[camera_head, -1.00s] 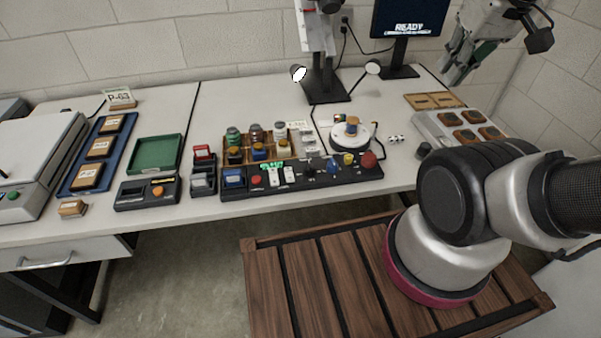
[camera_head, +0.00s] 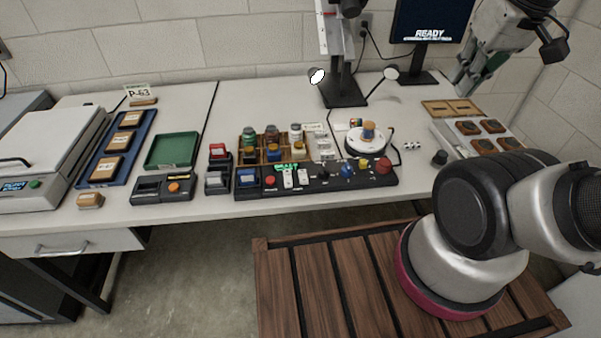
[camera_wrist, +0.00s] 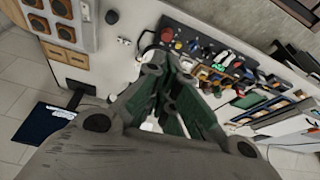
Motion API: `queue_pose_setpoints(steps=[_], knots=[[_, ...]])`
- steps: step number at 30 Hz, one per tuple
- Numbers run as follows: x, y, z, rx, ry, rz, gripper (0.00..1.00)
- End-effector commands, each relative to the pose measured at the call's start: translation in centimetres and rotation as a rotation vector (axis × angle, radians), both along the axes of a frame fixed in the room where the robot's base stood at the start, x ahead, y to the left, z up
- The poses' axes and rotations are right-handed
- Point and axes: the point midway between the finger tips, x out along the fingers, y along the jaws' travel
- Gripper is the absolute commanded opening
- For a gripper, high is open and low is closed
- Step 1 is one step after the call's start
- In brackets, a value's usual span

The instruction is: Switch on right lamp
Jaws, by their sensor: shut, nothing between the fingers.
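The right lamp (camera_head: 391,73) is a small round head on a thin arm, to the right of the dark stand; its face is pale, and I cannot tell if it is lit. The left lamp (camera_head: 316,76) shows a bright white face. A black control panel (camera_head: 331,184) lies along the table's front edge, with white rocker switches (camera_head: 295,180), a blue knob (camera_head: 347,170), a yellow one and a red button (camera_head: 383,166). It also shows in the wrist view (camera_wrist: 210,47). My gripper (camera_head: 463,88) is shut and empty, raised over the right back of the table, apart from the panel.
A round white turntable (camera_head: 366,147) stands behind the panel's right part. A rack of jars (camera_head: 262,154) is behind its left part. A dark knob (camera_head: 439,157) and a tray of brown blocks (camera_head: 462,133) lie right. The monitor (camera_head: 431,22) stands behind.

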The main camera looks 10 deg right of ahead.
Motion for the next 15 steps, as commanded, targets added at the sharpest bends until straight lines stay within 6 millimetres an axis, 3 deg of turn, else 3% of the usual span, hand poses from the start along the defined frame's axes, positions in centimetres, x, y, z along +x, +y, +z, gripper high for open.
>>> queue_pose_setpoints(steps=[8, 15], knots=[[4.1, 6.6, -4.2, -0.036, 0.239, 0.250, 0.00], [7.5, 14.5, -8.5, -0.100, 0.393, 0.576, 0.00]])
